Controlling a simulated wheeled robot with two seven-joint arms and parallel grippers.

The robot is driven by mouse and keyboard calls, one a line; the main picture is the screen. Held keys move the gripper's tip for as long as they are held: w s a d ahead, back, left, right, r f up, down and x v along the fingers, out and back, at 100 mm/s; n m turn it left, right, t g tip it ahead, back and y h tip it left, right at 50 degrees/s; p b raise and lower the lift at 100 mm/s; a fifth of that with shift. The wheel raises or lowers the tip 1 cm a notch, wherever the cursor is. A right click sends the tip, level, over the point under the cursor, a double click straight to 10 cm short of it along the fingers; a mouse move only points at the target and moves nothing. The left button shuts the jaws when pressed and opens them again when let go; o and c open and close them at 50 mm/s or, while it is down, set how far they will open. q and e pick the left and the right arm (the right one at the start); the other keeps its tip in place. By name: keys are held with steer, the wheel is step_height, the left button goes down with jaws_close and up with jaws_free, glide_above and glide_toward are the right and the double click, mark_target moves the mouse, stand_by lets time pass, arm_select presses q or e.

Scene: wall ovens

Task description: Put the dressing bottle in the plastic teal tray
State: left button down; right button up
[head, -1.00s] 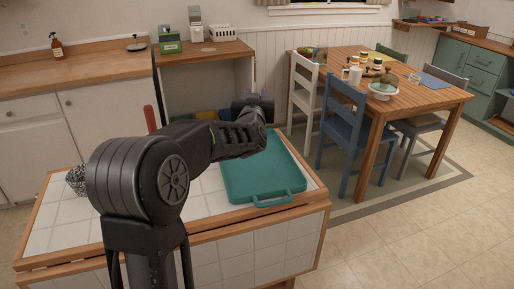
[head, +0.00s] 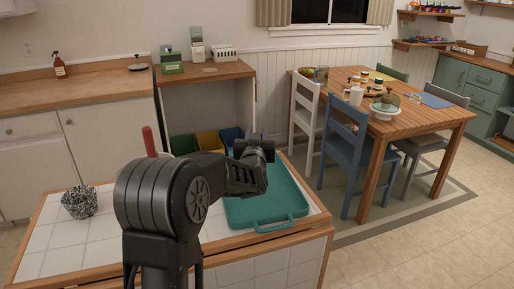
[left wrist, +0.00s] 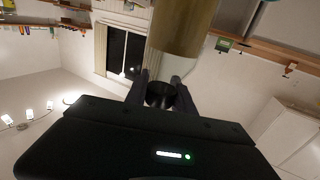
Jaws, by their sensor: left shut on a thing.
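The teal tray (head: 270,219) lies flat on the white-tiled island top, at its right end. My left gripper (head: 255,146) is over the tray's far part in the head view, at the end of my black arm. In the left wrist view, the left gripper (left wrist: 164,88) is shut on the narrow dark neck end of the dressing bottle (left wrist: 183,28), which has a tan-olive body and a pale section. In the head view I cannot make out the bottle behind the gripper. My right gripper is not in view.
A speckled bowl (head: 80,202) stands at the island's left end, and a red-handled item (head: 149,142) sits behind my arm. Coloured bins (head: 208,141) are beyond the island. A wooden table (head: 432,115) with chairs stands to the right. The tray's near part looks clear.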

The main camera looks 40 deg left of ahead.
arm_select(q)
steer(key=shift+f, duration=1.75)
steer(key=shift+f, duration=0.15)
steer(key=c, duration=1.1)
jaws_free()
steer(key=shift+o, duration=0.2)
steer(key=v, duration=1.2)
steer(key=shift+b, duration=0.4)
